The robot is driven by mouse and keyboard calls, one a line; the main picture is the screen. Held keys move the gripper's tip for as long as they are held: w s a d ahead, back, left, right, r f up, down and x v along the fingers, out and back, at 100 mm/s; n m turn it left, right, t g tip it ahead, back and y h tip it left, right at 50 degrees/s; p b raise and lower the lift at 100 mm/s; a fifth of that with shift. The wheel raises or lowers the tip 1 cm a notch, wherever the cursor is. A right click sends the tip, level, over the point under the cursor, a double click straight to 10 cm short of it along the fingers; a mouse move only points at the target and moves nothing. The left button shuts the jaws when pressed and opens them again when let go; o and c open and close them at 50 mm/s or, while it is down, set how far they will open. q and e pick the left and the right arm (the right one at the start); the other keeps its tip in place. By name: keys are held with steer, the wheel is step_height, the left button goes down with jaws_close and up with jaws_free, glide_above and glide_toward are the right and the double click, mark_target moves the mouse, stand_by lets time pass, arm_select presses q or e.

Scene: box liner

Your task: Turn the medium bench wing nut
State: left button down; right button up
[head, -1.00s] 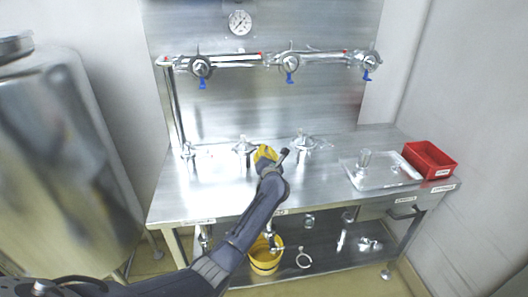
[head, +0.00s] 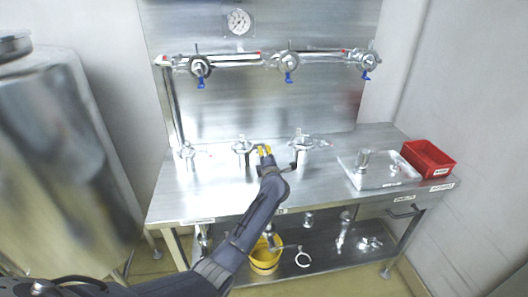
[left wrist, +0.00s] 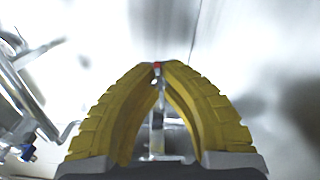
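Three metal fittings stand along the back of the steel bench. The middle one (head: 243,147) appears to carry the medium bench wing nut, but its wings are too small to make out clearly. A smaller fitting (head: 188,151) stands to its left and a larger one (head: 301,141) to its right. My left gripper (head: 264,149) is just right of the middle fitting, apart from it. In the left wrist view its yellow fingers (left wrist: 161,68) converge almost together at the tips, with nothing clearly held. A thin metal part with a red spot shows between them. My right gripper is out of view.
A pipe manifold with blue handles (head: 289,77) runs along the back panel. A yellow bucket (head: 264,262) stands below. The bench front left is clear.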

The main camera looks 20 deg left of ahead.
arm_select(q)
steer(key=shift+m, duration=0.7)
steer(key=c, duration=1.6)
jaws_free()
steer(key=shift+s+d, duration=0.1)
steer(key=v, duration=1.1)
steer(key=shift+s+d+f, duration=0.1)
steer(key=shift+s+d, duration=0.05)
steer(key=shift+s, duration=0.25)
steer(key=shift+m, duration=0.3)
